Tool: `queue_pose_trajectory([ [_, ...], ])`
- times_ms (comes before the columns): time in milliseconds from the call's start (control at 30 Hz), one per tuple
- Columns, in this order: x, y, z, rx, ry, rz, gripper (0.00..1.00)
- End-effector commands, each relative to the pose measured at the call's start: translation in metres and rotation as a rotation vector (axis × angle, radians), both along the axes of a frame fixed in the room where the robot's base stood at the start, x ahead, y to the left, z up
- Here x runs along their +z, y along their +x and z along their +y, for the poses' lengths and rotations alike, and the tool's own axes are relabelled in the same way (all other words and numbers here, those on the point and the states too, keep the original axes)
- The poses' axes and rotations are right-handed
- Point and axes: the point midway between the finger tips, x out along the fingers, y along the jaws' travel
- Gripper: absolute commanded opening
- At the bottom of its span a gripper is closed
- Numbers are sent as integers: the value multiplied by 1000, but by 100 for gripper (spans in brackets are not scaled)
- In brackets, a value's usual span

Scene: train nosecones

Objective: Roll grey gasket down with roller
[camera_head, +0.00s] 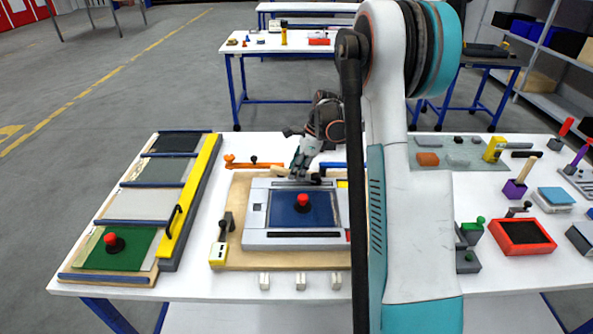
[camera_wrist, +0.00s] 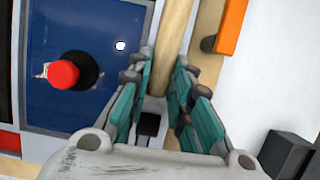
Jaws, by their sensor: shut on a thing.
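My gripper (camera_head: 297,174) is above the far edge of a blue panel in a light grey frame (camera_head: 257,222). In the wrist view my gripper (camera_wrist: 161,76) is shut on a pale wooden rod (camera_wrist: 176,32), which looks like the roller's handle. The rod runs between the teal fingers, beside the blue panel. The roller's working end is not clear. I cannot tell the grey gasket apart from the grey frame and its edge strips. A red knob on a black base (camera_head: 303,201) sits on the blue panel; the red knob also shows in the wrist view (camera_wrist: 64,74).
An orange bar (camera_head: 252,163) lies beyond the frame. A yellow-and-black clamp-like tool (camera_head: 219,252) stands left of it. Several small grey blocks (camera_head: 300,281) sit in front. A panel rack with a yellow bar (camera_head: 193,200) fills the table's left. Tools crowd the right side.

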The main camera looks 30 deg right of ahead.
Motion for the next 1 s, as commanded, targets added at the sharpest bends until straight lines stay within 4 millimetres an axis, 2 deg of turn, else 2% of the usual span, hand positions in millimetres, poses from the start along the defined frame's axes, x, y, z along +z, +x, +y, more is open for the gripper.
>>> queue_pose_trajectory([
  [600, 0, -9, -14, -1, 0, 0, 0],
  [1000, 0, -10, -16, 0, 0, 0, 0],
])
